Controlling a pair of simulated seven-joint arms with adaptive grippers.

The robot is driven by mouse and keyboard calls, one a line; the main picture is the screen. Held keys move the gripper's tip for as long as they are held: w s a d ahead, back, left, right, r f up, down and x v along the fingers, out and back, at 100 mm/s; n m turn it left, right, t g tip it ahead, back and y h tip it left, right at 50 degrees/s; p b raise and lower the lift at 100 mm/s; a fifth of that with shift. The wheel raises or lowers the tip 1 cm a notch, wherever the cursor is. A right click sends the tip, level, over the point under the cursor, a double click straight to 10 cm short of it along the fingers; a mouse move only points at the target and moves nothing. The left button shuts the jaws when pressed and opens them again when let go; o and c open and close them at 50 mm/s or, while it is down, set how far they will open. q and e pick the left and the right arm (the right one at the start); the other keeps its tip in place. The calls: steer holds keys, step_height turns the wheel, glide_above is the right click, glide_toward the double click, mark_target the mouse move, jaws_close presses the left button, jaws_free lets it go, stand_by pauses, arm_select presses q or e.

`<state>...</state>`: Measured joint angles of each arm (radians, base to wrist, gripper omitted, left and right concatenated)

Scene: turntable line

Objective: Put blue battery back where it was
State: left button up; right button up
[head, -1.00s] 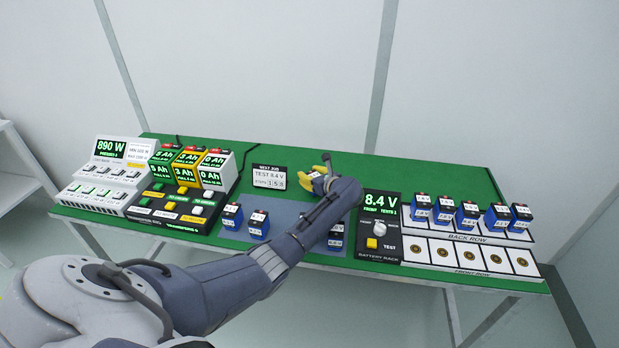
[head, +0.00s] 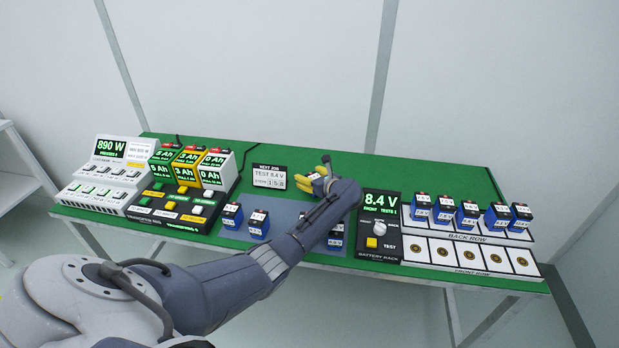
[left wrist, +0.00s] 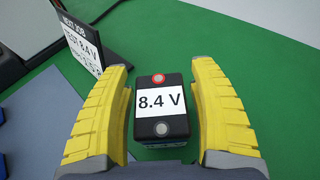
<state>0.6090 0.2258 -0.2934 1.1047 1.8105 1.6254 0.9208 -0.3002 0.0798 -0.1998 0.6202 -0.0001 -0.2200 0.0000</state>
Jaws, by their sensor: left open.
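In the left wrist view a battery (left wrist: 161,125) stands on the green table top. It has a black top, a white "8.4 V" label, a red terminal and a grey one, and a sliver of blue side. My left gripper (left wrist: 161,90) is open, with its yellow fingers on either side of the battery and narrow gaps showing. In the head view the left gripper (head: 322,182) is low over the table behind the mat, and it mostly hides this battery. Several blue batteries (head: 468,215) stand in the back row of the battery rack (head: 412,250). My right gripper is not in view.
The front row pads (head: 467,255) are bare. More blue batteries (head: 258,224) stand on the blue-grey mat (head: 285,243), some partly behind my arm. A "NEXT JOB" sign (head: 269,178) stands close left of the gripper. Green table behind the rack is clear.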

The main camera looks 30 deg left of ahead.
arm_select(q)
steer(key=v, duration=1.1)
steer(key=shift+s+d, duration=0.1)
steer(key=o, duration=0.5)
steer(key=shift+s+d+r, duration=0.15)
steer(key=shift+d+r, duration=0.05)
steer(key=shift+d, duration=0.15)
steer(key=shift+c, duration=0.2)
